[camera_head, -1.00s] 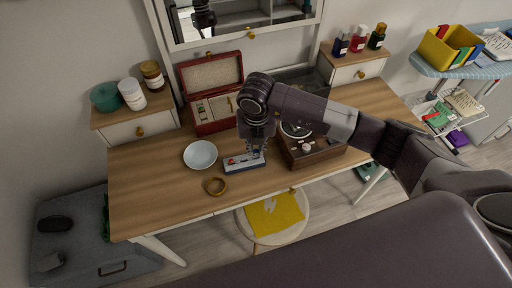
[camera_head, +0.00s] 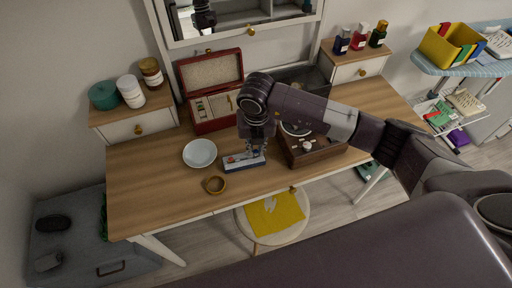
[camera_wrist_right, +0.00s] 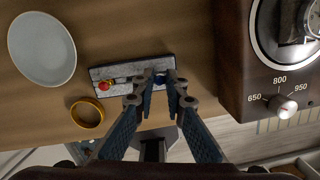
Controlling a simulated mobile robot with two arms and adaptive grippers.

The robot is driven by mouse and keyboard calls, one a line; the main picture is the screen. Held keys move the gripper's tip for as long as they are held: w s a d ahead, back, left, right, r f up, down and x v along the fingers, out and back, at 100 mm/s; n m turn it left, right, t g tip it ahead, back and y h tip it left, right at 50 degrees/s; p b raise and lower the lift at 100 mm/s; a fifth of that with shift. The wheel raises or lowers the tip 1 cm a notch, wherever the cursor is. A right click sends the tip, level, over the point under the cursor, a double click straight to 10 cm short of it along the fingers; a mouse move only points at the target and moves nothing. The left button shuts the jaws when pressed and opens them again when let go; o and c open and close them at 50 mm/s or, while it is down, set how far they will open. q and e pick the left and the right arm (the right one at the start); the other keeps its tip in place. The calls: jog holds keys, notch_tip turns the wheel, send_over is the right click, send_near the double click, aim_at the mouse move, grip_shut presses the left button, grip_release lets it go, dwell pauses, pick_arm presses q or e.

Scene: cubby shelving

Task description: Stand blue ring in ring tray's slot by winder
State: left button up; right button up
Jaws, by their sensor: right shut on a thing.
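The ring tray (camera_head: 247,164) is a small grey-blue block on the dressing table, left of the brown winder box (camera_head: 314,151). In the right wrist view the tray (camera_wrist_right: 126,72) holds a ring with a red stone (camera_wrist_right: 104,86) at its left end. My right gripper (camera_head: 257,150) points down over the tray's winder-side end. In the wrist view its fingertips (camera_wrist_right: 167,80) are shut on the blue ring (camera_wrist_right: 160,78), which is mostly hidden between them. The ring is at the tray's right end; I cannot tell whether it sits in the slot. My left gripper is not in view.
A white dish (camera_head: 200,153) and a gold bangle (camera_head: 216,185) lie left of the tray. An open red jewellery box (camera_head: 210,126) stands behind. Jars and bottles stand on the side cabinets. The table's left part is clear.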

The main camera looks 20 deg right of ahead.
jog(key=shift+f+b, duration=0.35)
jog(key=shift+f, duration=0.15)
jog(key=o, duration=0.8)
jog(key=shift+r, duration=0.15)
jog(key=r, duration=0.4)
jog(key=s+r, duration=0.1)
jog(key=r, duration=0.6)
jog(key=shift+s+a+r, duration=0.2)
jog(key=shift+r, duration=0.15)
jog(key=shift+a, duration=0.1)
